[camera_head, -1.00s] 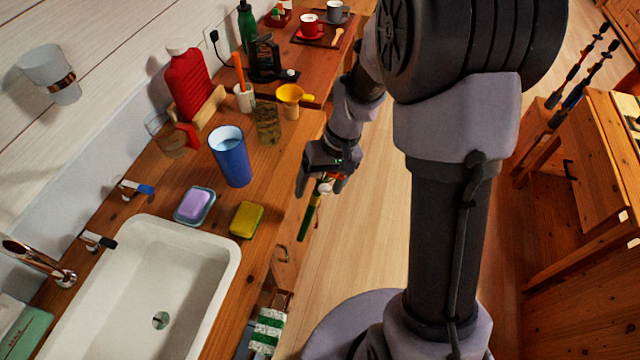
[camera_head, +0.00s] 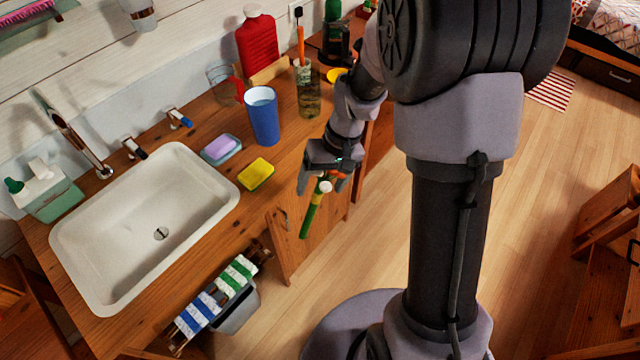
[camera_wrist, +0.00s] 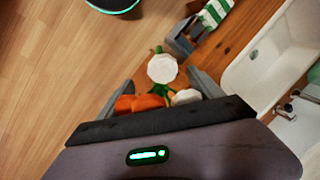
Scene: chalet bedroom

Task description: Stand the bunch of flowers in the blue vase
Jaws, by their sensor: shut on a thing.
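The blue vase (camera_head: 263,117) stands upright on the wooden counter, behind the yellow sponge. My gripper (camera_head: 327,178) is in front of the counter's right part, to the right of the vase and lower in the picture. It is shut on the bunch of flowers (camera_head: 311,214), whose green stems hang down and tilt to the lower left. In the wrist view, white and orange blooms of the flowers (camera_wrist: 162,69) show between the fingers (camera_wrist: 165,90). The flowers and vase are apart. The inside of the vase is mostly hidden.
The counter holds a white sink (camera_head: 145,225), a yellow sponge (camera_head: 256,174), a soap dish (camera_head: 221,149), a glass jar (camera_head: 309,95) and a red bottle (camera_head: 257,45). Striped towels (camera_head: 217,297) hang below the front edge. Open floor (camera_head: 400,250) lies to the right.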

